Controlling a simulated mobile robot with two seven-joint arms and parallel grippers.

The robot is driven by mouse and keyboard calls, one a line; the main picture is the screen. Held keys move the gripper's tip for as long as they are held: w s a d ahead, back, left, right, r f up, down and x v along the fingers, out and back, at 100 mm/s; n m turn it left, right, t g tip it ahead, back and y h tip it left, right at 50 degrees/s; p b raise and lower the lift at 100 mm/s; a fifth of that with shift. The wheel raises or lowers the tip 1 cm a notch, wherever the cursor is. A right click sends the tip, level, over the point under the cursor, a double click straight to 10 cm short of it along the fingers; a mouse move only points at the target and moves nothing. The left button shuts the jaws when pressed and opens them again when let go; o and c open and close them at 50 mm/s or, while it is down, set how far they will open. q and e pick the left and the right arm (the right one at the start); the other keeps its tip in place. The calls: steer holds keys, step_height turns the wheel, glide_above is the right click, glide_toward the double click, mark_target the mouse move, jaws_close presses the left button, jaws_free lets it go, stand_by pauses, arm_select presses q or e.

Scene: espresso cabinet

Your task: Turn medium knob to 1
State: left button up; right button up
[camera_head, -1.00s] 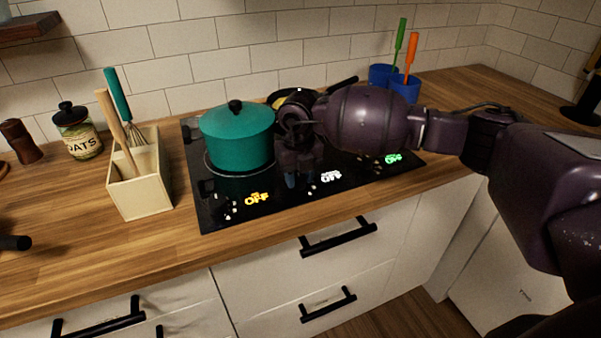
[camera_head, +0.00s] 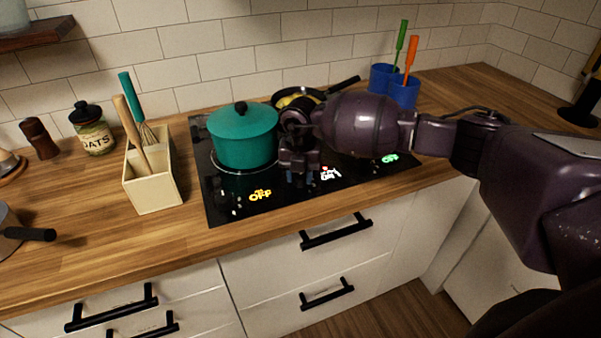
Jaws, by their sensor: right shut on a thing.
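The black cooktop (camera_head: 225,208) is set in the wooden counter. It has a yellow display (camera_head: 260,194) at left, a white and reddish display (camera_head: 328,173) in the middle and a green one (camera_head: 390,158) at right. My right gripper (camera_head: 302,177) points down just left of the middle display. Its blue-tipped fingers are shut on the middle knob, which they largely hide. The middle display's text is blurred and cannot be read surely. My left gripper is not in view.
A teal lidded pot (camera_head: 243,140) stands close to the left of my right gripper. A black pan (camera_head: 285,99) is behind it. A utensil box (camera_head: 152,180), an oats jar (camera_head: 93,132) and blue cups (camera_head: 404,93) stand on the counter.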

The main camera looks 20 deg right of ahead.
mark_target(300, 175)
steer(key=o, duration=0.9)
steer(key=shift+r, duration=0.1)
step_height(300, 175, up, 11)
steer(key=shift+f, duration=0.15)
stand_by(0.4)
